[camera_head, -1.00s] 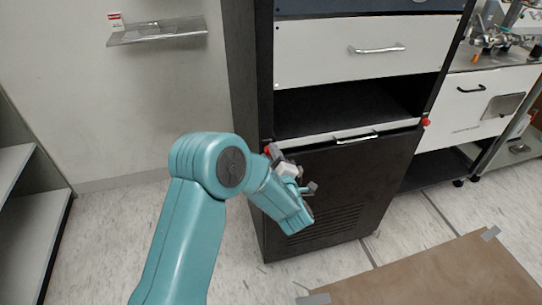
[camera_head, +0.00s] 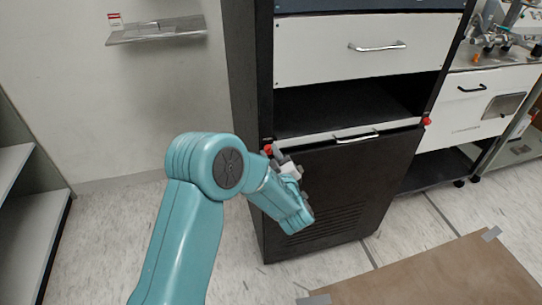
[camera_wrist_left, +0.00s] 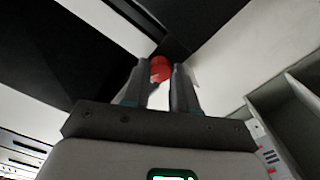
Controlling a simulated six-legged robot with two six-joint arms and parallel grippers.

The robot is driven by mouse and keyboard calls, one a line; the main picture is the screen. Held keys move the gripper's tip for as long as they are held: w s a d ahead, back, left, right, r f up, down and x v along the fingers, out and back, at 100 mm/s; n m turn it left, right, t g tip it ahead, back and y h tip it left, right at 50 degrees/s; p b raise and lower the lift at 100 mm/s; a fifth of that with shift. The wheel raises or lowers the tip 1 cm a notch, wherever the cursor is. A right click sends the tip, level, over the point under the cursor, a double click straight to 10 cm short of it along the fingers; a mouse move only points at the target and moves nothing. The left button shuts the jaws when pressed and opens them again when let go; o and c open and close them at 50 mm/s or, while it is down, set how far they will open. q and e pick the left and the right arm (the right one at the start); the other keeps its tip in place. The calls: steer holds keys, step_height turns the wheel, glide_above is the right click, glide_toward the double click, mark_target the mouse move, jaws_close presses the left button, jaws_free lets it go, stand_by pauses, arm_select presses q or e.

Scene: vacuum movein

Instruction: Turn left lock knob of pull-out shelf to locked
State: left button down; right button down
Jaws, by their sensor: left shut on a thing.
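The pull-out shelf (camera_head: 305,141) is a thin pale strip with a metal handle (camera_head: 356,137), on the front of a dark cabinet. Its left lock knob (camera_head: 267,149) is red and sits at the strip's left end. My left gripper (camera_head: 274,151) is at this knob, with its fingers shut on it. In the left wrist view the red knob (camera_wrist_left: 160,68) shows between the tips of the two fingers of the left gripper (camera_wrist_left: 159,78). The fingers hide part of the knob, and I cannot tell its turn angle. My right gripper is not in view.
A second red knob (camera_head: 427,121) is at the shelf's right end. Above is an open dark bay, then a white drawer (camera_head: 320,52). A small wall shelf (camera_head: 160,36) hangs at the upper left. A brown board (camera_head: 440,275) lies on the floor at the lower right.

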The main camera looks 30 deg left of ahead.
arm_select(q)
steer(key=m, duration=0.3)
steer(key=m+p, duration=0.1)
steer(key=m, duration=0.2)
steer(key=shift+m, duration=0.3)
steer(key=m+p, duration=0.1)
steer(key=m, duration=0.5)
steer(key=shift+d+f+p, duration=0.1)
steer(key=shift+p, duration=0.25)
steer(key=c, duration=1.2)
jaws_free()
steer(key=shift+o, duration=0.2)
